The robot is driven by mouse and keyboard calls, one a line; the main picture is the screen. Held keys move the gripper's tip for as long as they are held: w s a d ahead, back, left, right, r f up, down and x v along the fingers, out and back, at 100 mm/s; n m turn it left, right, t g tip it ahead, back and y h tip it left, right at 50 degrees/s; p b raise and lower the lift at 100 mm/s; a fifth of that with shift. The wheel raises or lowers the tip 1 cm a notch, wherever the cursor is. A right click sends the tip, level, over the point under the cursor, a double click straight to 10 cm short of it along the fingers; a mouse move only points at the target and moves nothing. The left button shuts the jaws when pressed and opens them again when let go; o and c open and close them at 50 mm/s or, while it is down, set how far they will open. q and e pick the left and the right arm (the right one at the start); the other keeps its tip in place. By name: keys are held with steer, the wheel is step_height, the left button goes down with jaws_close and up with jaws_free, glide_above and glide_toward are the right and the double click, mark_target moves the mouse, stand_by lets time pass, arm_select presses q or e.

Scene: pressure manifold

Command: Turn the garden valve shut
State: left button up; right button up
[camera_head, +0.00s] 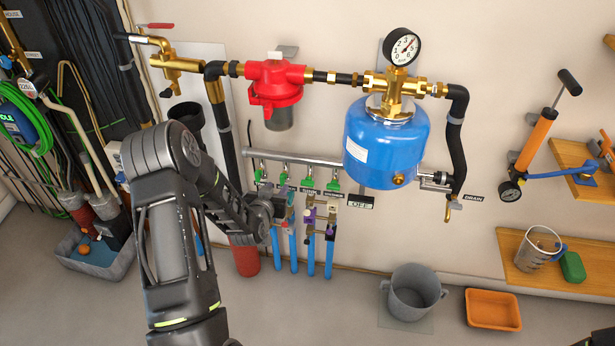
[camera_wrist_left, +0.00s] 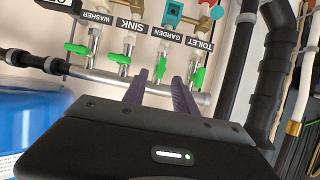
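The toilet handle (camera_wrist_left: 198,78) is close beside the right finger, and the sink handle (camera_wrist_left: 119,58) is to the left. A blue tank (camera_head: 385,145) hangs right of the manifold. A grey bucket (camera_head: 412,293) and orange tray (camera_head: 492,309) are on the floor.

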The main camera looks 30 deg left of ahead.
mark_target(281, 180)
arm_select(q)
steer(key=shift+a+r, duration=0.1)
steer(key=shift+r, duration=0.1)
steer(key=x, duration=0.7)
steer(key=shift+w+a+f+p, duration=0.15)
steer(key=shift+w+p, duration=0.15)
steer(key=shift+c, duration=0.4)
jaws_close()
